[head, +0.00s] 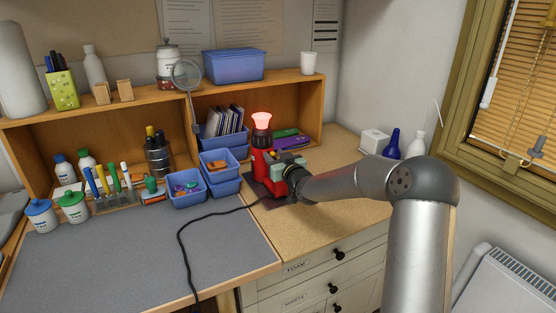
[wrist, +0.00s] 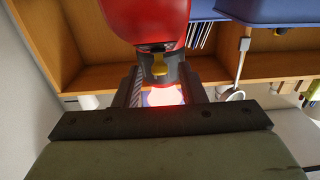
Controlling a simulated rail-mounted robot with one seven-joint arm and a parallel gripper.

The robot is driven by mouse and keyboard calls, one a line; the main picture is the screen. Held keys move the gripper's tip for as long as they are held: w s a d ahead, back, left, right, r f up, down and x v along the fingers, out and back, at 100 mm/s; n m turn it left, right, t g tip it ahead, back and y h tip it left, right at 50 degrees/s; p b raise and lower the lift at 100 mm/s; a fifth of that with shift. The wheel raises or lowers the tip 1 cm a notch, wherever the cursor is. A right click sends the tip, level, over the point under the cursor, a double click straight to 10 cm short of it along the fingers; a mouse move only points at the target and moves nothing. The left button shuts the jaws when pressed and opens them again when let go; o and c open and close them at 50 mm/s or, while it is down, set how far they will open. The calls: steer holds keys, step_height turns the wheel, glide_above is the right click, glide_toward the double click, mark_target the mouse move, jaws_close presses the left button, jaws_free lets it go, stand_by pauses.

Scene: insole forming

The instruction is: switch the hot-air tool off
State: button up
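The hot-air tool has a red body (head: 260,161) and stands upright on a dark base plate at the back of the bench. Its top (head: 261,120) glows red. In the wrist view, which looks upside down, its red body (wrist: 150,18) fills the top middle. A small yellow switch (wrist: 158,68) sits on its dark part, and the red-white glow (wrist: 163,97) shows below. My gripper (wrist: 160,82) has its fingers parted, one on each side of the dark part; I cannot tell whether they touch it. In the head view my gripper (head: 277,165) hides part of the tool.
A black cord (head: 188,235) runs across the grey mat (head: 130,255). Blue bins (head: 188,190) stand left of the tool. The wooden shelf (head: 310,125) is behind it, with a magnifier (head: 187,75) in front. The tan bench top (head: 330,215) is clear at the front right.

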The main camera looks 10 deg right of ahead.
steer(key=b+v, duration=0.2)
steer(key=v, duration=1.5)
steer(key=shift+s+b, duration=0.25)
steer(key=shift+b, duration=0.05)
steer(key=shift+d+r, duration=0.1)
steer(key=s+f+g+h, duration=0.1)
steer(key=s+f+g, duration=0.1)
steer(key=s+a+f+g+h, duration=0.1)
steer(key=s+f+g+h, duration=0.1)
steer(key=s, duration=0.1)
steer(key=s+f+m+g+h, duration=0.1)
steer(key=s+f+g, duration=0.1)
steer(key=s, duration=0.1)
steer(key=shift+a+f+g+h+p, duration=0.1)
steer(key=shift+a+g+h+p, duration=0.25)
steer(key=shift+a+g+h, duration=0.05)
steer(key=s+a+f+m+g, duration=0.1)
steer(key=s+g, duration=0.4)
steer(key=s, duration=0.8)
steer(key=s+a+g, duration=0.3)
steer(key=s+g, duration=0.2)
steer(key=s, duration=0.9)
steer(key=shift+s+f+m+p, duration=0.2)
steer(key=shift+f+m+p, duration=0.2)
steer(key=shift+a, duration=0.1)
